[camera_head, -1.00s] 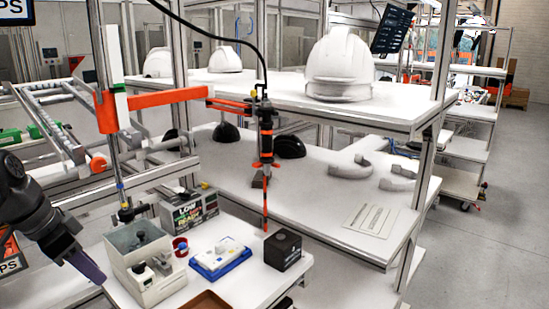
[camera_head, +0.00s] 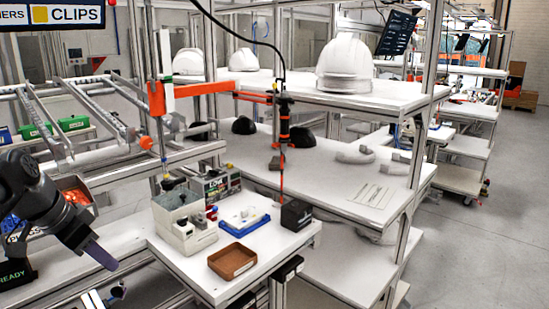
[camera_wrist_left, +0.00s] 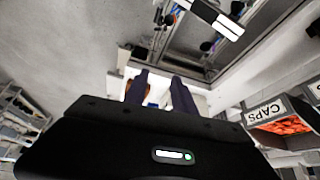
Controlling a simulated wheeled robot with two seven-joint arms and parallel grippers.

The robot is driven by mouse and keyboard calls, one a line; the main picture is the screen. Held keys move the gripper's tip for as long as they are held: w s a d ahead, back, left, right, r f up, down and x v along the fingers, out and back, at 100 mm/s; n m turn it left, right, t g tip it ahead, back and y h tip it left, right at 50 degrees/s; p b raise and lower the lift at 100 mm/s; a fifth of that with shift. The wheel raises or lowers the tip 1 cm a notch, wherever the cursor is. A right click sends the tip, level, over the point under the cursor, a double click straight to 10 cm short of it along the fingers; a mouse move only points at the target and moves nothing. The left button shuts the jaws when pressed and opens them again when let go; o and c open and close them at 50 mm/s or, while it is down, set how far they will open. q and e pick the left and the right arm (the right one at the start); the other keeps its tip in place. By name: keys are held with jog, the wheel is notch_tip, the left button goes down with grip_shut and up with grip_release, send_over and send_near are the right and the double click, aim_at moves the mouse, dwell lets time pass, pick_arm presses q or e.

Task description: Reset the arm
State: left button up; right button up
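My left arm comes in from the left edge of the head view. Its gripper (camera_head: 102,258) points down and to the right, in the air left of the small white table (camera_head: 185,268). In the left wrist view its two dark purple fingers (camera_wrist_left: 160,90) stand apart with a gap between them, and nothing is held. My right gripper is in neither view.
White helmet shells (camera_head: 344,63) stand on the shelf behind. Grey floor (camera_head: 470,250) is clear at right.

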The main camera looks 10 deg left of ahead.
pick_arm(q)
jog(key=w+d+f+n+t+y, duration=0.1)
jog(key=w+d+f+n+t, duration=0.3)
jog(key=w+f, duration=0.65)
jog(key=s+d+f+n+g, duration=0.1)
jog(key=d+f+n, duration=0.1)
jog(key=d+f, duration=0.65)
jog(key=s+d+f+n+g, duration=0.1)
jog(key=d+f, duration=0.3)
jog(key=f, duration=1)
jog(key=s+d+f+g+h, duration=0.1)
jog(key=s+d+f+g, duration=0.1)
jog(key=s+d+f, duration=0.4)
jog(key=s+d+f+g+h, duration=0.1)
jog(key=s+d+f, duration=0.5)
jog(key=s, duration=0.7)
jog(key=s+d+f+g+h, duration=0.1)
jog(key=s+d+f+g, duration=0.2)
jog(key=s, duration=0.7)
notch_tip(320, 180, down, 4)
jog(key=d, duration=0.2)
jog(key=shift+s+d, duration=0.15)
jog(key=shift+d, duration=0.25)
jog(key=shift+o, duration=0.6)
jog(key=shift+o, duration=0.2)
